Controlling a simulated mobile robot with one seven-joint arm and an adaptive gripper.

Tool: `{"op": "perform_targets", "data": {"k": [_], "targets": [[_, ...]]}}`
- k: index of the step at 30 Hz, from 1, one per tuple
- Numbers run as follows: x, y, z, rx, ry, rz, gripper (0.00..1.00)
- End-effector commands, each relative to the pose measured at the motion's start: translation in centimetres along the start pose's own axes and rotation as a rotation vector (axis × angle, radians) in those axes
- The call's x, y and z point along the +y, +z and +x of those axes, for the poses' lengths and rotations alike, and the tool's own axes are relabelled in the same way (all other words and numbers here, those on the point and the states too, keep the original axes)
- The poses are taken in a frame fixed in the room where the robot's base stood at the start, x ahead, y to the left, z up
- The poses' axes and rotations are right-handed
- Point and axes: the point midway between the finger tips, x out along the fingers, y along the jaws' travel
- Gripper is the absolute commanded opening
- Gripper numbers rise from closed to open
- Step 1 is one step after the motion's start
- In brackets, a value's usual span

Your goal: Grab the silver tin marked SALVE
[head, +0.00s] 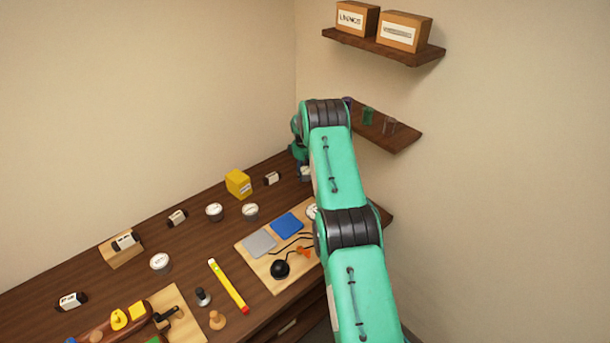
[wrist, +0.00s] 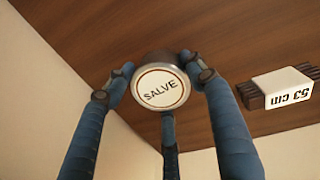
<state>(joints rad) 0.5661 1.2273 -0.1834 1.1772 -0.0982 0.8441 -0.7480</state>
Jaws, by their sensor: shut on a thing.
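The silver tin marked SALVE (wrist: 160,90) shows lid-on in the wrist view, its black letters inside a red ring. My gripper (wrist: 160,85) has blue fingers closed around its rim, two at the sides and one below it in the picture. In the head view my gripper (head: 301,150) is at the far right end of the bench, and the tin (head: 306,174) shows just under it, partly hidden by my arm. I cannot tell whether the tin touches the bench.
A dark block labelled 53 cm (wrist: 280,90) lies beside the tin. Other tins (head: 214,211) and a yellow box (head: 238,183) stand on the bench (head: 200,250). A board with grey and blue squares (head: 287,225) is nearer. A low shelf (head: 395,135) juts out beside my arm.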

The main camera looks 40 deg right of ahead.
Motion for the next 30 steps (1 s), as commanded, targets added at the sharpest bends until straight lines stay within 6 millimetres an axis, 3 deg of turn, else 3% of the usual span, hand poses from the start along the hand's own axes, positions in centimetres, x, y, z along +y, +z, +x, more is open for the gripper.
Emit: {"op": "perform_targets", "data": {"k": [13,14,26,30], "targets": [[0.0,0.1,0.0,-0.002,-0.001,0.000,0.23],[0.0,0.1,-0.1,-0.002,-0.001,0.000,0.18],[0.5,0.0,-3.7,0.001,0.002,0.000,0.17],[-0.7,1.0,-3.7,-0.002,-0.002,0.000,0.17]]}}
